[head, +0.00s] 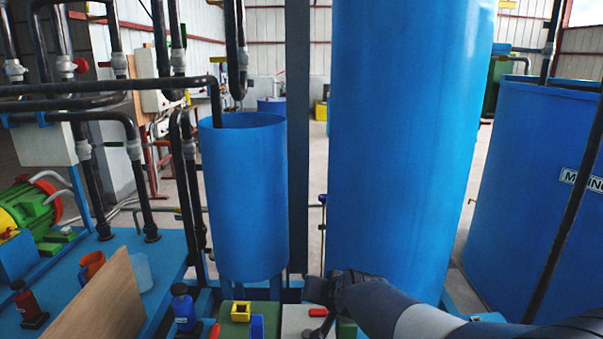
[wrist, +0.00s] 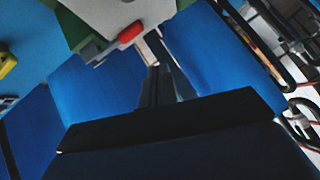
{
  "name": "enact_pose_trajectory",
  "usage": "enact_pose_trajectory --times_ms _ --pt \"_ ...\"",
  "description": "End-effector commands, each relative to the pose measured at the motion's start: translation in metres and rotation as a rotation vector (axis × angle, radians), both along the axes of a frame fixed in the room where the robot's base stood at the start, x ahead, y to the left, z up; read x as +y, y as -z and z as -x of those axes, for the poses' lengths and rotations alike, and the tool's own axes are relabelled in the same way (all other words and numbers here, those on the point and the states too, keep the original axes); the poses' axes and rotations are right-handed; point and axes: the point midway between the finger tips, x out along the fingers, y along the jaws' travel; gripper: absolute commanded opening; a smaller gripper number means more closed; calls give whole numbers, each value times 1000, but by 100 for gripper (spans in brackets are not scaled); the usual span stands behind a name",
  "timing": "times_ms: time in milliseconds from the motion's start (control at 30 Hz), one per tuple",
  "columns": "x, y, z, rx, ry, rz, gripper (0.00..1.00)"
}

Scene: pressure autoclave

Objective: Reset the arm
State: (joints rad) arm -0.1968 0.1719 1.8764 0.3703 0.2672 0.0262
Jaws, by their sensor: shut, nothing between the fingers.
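My arm reaches in from the lower right of the head view. My gripper (head: 318,292) hangs in front of the tall blue tank (head: 400,130), above a pale block (head: 300,318) and a red-tipped lever (head: 318,312). In the wrist view the dark fingers of my gripper (wrist: 154,78) are together and hold nothing. The red tip of the lever (wrist: 130,32) shows just beyond and to the left of the fingers, apart from them in the picture. Whether they touch anything cannot be told.
A smaller blue tank (head: 243,195) stands left of the tall one, and a wide blue tank (head: 530,190) at the right. Black pipes (head: 110,103) crowd the left. A wooden board (head: 100,305), bottles and a yellow block (head: 241,311) stand low in front.

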Motion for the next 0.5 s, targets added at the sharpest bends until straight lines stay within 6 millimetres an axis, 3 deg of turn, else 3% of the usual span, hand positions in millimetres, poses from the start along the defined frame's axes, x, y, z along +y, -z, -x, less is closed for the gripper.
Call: enact_pose_trajectory --times_ms 267,500 --pt "-1 42 -34 4 2 1 0" --pt "-15 45 -31 22 19 -74 0"
